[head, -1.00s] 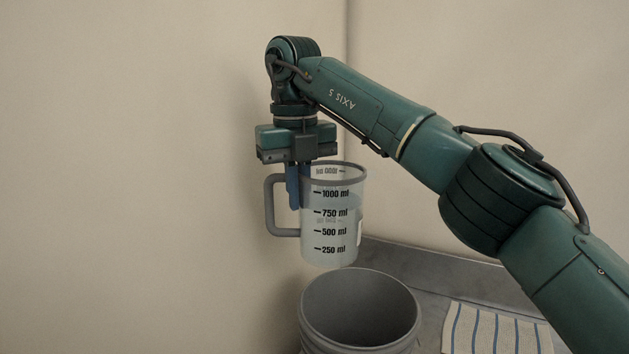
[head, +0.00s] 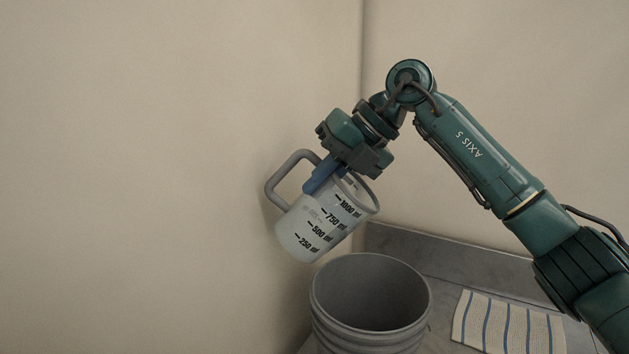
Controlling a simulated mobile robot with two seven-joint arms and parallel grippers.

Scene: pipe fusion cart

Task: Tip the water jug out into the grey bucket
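The clear water jug (head: 322,226), with black volume marks, a grey rim and a grey handle (head: 283,180), is in the air above and left of the grey bucket (head: 371,334). It is tilted, with its mouth up toward the right and its base down at the left. My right gripper (head: 322,176) is shut on the jug's wall beside the handle, near the rim. The contents look pale in the lower part; the exact water level is unclear. No stream shows leaving the jug. The bucket stands upright, open at the top; its bottom is hidden. My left gripper is out of view.
A striped cloth (head: 508,325) lies on the grey counter (head: 440,272) to the right of the bucket. Beige walls (head: 150,150) meet in a corner behind the jug.

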